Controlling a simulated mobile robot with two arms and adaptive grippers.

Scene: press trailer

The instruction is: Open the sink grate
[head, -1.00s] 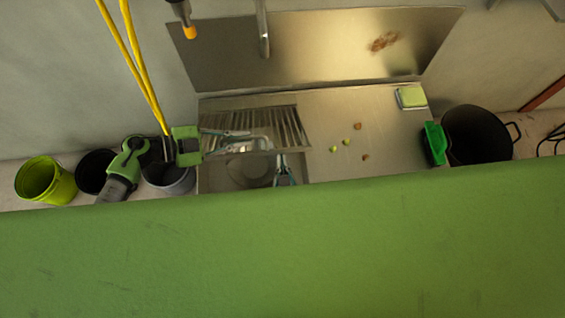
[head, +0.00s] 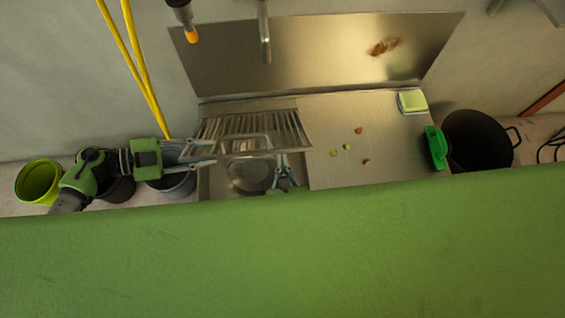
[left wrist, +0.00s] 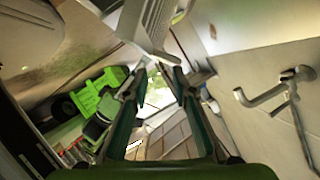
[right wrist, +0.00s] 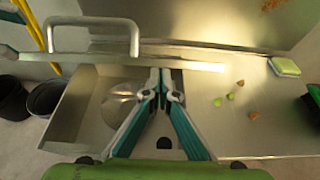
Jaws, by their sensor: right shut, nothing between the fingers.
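The metal sink grate (head: 285,128) is tilted up, its near edge raised above the sink (head: 213,185). The basin shows beneath it. In the right wrist view the grate (right wrist: 200,66) is almost edge-on, with its bent handle (right wrist: 95,20) at upper left. My left gripper (head: 212,153) is open, its fingers apart by the grate's left edge; whether they touch it I cannot tell. The grate's slats (left wrist: 158,18) are above the fingertips in the left wrist view. My right gripper (head: 281,158) is shut and empty, its tips at the raised near edge (right wrist: 163,78).
Steel counter (head: 390,140) right of the sink holds several small scraps, a sponge (head: 411,101) and a green brush (head: 435,147). A black pot (head: 478,140) stands farther right. Buckets (head: 38,181) stand at left. A faucet (head: 264,40) hangs above.

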